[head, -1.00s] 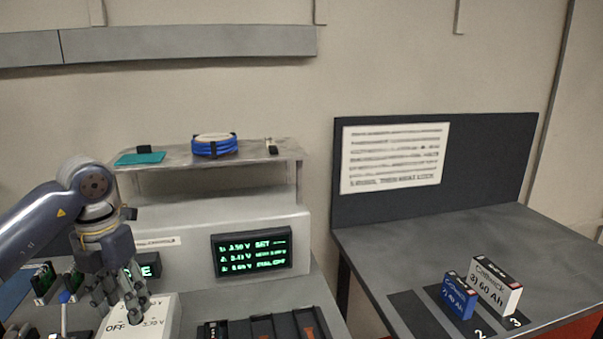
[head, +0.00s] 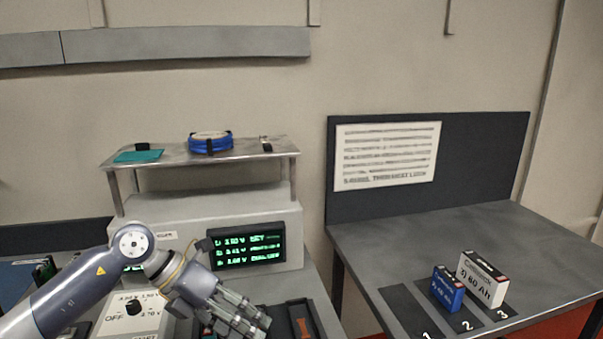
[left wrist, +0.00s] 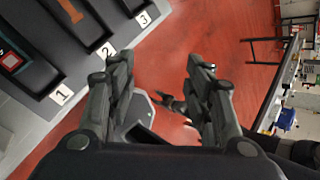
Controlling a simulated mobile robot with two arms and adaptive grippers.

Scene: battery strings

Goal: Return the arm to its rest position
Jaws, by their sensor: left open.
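My left arm comes in from the left in the head view. Its gripper (head: 243,318) hangs over the dark slots at the bench front, with its fingers pointing down and right. In the left wrist view the two fingers (left wrist: 160,75) stand apart with nothing between them. Beyond them are red floor and a dark part that I cannot make out clearly. My right gripper does not show in the head view.
A white box with an OFF knob (head: 133,309) stands on the bench beside my left arm. Behind is a tester with a green-lettered display (head: 248,246). On the right table (head: 400,240) stand a blue battery (head: 447,290) and a white battery (head: 482,279).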

